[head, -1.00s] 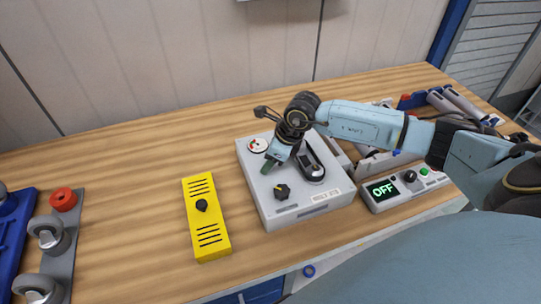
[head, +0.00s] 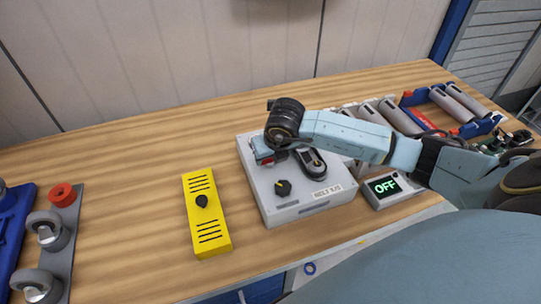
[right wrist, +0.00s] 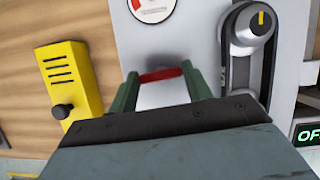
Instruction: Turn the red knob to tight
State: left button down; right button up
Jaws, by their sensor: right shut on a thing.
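The red knob (right wrist: 160,75) shows as a red bar between my right gripper's green fingertips in the right wrist view. It sits on the top of the light grey box (head: 290,207). My right gripper (head: 265,156) is shut on it near the box's far left part; the gripper (right wrist: 160,88) hides most of it in the head view. A round dial (right wrist: 152,9) with a red mark lies just beyond the fingers in the wrist view. No tight mark is readable. My left gripper is not in view.
The box also bears a black knob (head: 283,187) and a dark slotted part (head: 312,164). A yellow panel (head: 207,225) stands left of it. An OFF display unit (head: 385,187) stands right. A grey caster panel with a red cap (head: 62,195) is far left.

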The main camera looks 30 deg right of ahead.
jog(key=shift+m+h, duration=0.3)
jog(key=shift+m, duration=0.3)
jog(key=o, duration=1)
jog(key=shift+r, duration=0.1)
jog(key=v, duration=1.3)
jog(key=shift+r+b, duration=0.15)
jog(key=shift+b, duration=0.2)
